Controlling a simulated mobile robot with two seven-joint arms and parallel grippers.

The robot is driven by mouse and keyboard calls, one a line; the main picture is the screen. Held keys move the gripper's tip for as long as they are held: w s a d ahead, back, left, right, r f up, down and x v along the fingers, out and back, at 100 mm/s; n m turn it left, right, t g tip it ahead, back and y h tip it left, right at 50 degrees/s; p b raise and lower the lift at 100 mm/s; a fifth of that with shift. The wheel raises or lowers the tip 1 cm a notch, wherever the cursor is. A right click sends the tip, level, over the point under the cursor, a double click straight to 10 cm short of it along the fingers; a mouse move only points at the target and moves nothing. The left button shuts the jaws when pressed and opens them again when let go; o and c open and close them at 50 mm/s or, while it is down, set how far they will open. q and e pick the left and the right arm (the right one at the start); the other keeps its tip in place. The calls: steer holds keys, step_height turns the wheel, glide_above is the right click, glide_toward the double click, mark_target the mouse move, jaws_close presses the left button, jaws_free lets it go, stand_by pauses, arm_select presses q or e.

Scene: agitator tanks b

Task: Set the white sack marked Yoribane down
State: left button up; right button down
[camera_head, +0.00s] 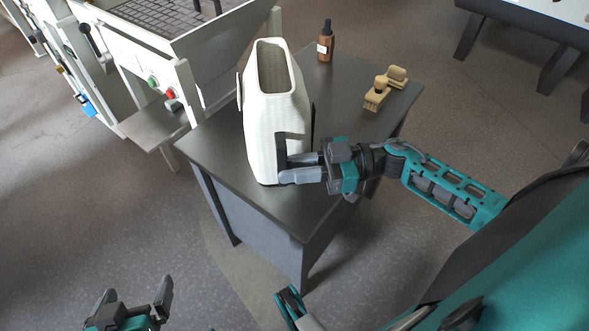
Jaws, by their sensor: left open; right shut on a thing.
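The white sack (264,127), a tall woven bag with an open top, stands upright at the left part of the dark grey table (345,122). Its base looks to be on or just above the tabletop; I cannot tell which. No marking can be read on the side facing me. My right gripper (284,168) is shut on the sack at its lower right side, by a dark handle-like strip. My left gripper (137,297) is open and empty, low at the bottom left, over the floor and apart from the table.
A brown dropper bottle (325,46) stands at the table's back edge. Two wooden brushes (376,95) lie at its right. A white machine (178,62) with a hopper and red and green buttons adjoins the table's left. Another table (530,32) stands at the top right.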

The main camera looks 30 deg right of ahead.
steer(key=shift+r, duration=0.1)
steer(key=shift+f, duration=0.2)
steer(key=c, duration=1.1)
jaws_free()
steer(key=shift+o, duration=0.2)
steer(key=shift+r, duration=0.2)
steer(key=p+v, duration=0.1)
steer(key=v, duration=1.1)
steer(key=shift+d, duration=0.1)
